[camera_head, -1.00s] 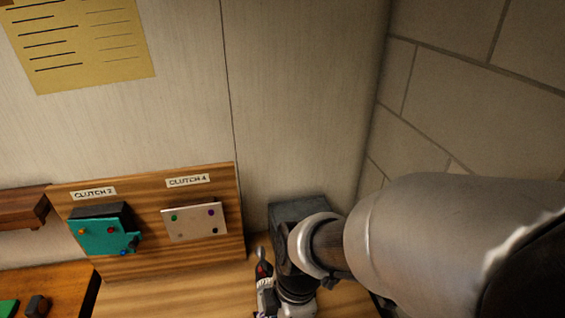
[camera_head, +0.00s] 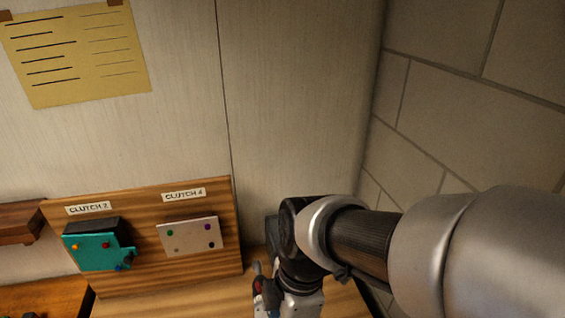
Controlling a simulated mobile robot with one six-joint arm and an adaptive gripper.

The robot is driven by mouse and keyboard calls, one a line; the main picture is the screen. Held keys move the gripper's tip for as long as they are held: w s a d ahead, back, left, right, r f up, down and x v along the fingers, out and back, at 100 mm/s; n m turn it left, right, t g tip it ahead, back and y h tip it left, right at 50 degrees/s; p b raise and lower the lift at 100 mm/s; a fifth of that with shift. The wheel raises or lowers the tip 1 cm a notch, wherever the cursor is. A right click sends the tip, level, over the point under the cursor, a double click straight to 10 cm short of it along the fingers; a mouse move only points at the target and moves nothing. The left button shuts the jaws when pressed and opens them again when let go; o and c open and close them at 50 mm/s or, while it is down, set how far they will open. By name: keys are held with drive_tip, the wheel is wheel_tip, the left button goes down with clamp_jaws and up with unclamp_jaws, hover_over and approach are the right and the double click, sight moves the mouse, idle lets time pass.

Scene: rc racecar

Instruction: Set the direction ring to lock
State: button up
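I cannot make out a direction ring or a lock mark in this view. My gripper (camera_head: 290,302) shows only in part at the bottom edge, below my dark wrist. Its fingertips are hidden or cut off, so I cannot see whether it is open or holds anything. A small dark and red part with a grey tip (camera_head: 258,268) shows close beside my gripper on its left. I cannot tell whether it belongs to my gripper or is a separate thing.
A wooden board (camera_head: 140,200) stands against the wall, with a teal "CLUTCH 2" block (camera_head: 88,252) and a pale "CLUTCH 4" plate (camera_head: 184,236). A wooden bench top (camera_head: 180,302) lies below. A stone wall (camera_head: 470,110) rises at right, behind my arm.

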drive_tip(key=r, duration=0.5)
drive_tip(key=shift+w+d+r, duration=0.1)
drive_tip(key=shift+d+r, duration=0.05)
drive_tip(key=shift+d, duration=0.2)
drive_tip(key=s+d+f+m+t+b, duration=0.2)
drive_tip(key=d+m, duration=0.4)
drive_tip(key=m, duration=0.4)
drive_tip(key=s+d+f+m+t+h+b, duration=0.1)
drive_tip(key=s+d+f+m+t+b, duration=0.2)
drive_tip(key=d+m+b, duration=0.3)
drive_tip(key=f+m+b, duration=0.1)
drive_tip(key=m, duration=0.3)
drive_tip(key=shift+s+d+f+m+h, duration=0.25)
drive_tip(key=shift+f+m+h, duration=0.05)
drive_tip(key=shift+m, duration=0.1)
drive_tip(key=shift+a, duration=0.15)
